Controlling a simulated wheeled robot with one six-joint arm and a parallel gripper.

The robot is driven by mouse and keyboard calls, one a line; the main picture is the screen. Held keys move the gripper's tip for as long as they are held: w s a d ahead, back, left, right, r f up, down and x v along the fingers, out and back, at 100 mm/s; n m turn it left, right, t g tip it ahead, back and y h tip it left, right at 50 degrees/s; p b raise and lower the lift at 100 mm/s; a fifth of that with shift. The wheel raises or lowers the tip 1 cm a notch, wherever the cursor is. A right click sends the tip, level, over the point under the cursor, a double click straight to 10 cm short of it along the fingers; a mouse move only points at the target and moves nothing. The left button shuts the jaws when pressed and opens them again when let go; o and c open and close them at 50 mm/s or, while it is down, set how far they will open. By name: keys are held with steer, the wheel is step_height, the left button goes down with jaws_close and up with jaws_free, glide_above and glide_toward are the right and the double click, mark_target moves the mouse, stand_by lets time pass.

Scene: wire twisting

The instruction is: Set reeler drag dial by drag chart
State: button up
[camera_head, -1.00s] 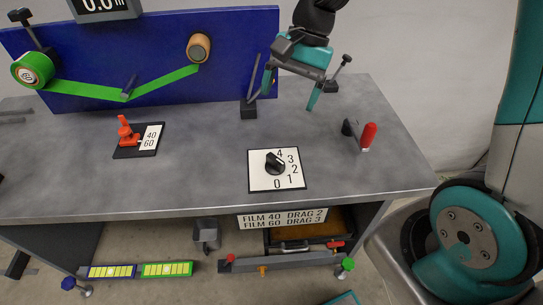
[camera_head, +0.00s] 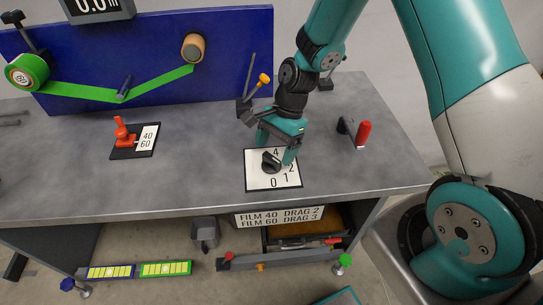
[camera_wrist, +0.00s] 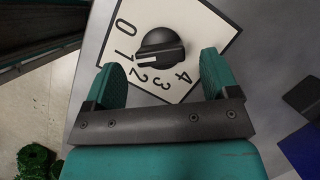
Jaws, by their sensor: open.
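The drag dial is a black knob (camera_head: 271,162) on a white plate (camera_head: 253,180) numbered 0 to 4. In the wrist view the knob (camera_wrist: 160,48) has a white mark on the side facing 1 and 2; its exact setting is unclear. My gripper (camera_head: 276,149) is open over the plate. In the wrist view its fingertips (camera_wrist: 162,78) are spread, with the knob beyond the gap between them, not gripped. The drag chart (camera_head: 280,217) on the bench front reads FILM 40 DRAG 2, FILM 60 DRAG 3. A red lever (camera_head: 124,135) stands beside a 40/60 label (camera_head: 149,137); which number it indicates is unclear.
A blue panel (camera_head: 150,75) with a green film roll (camera_head: 27,72) and green strip stands at the back. A thin post (camera_head: 249,80) stands behind my gripper. The bench between red lever and dial is clear.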

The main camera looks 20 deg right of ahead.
mark_target(272, 157)
steer(key=shift+x, duration=1.7)
steer(key=c, duration=0.9)
steer(key=shift+r, duration=0.1)
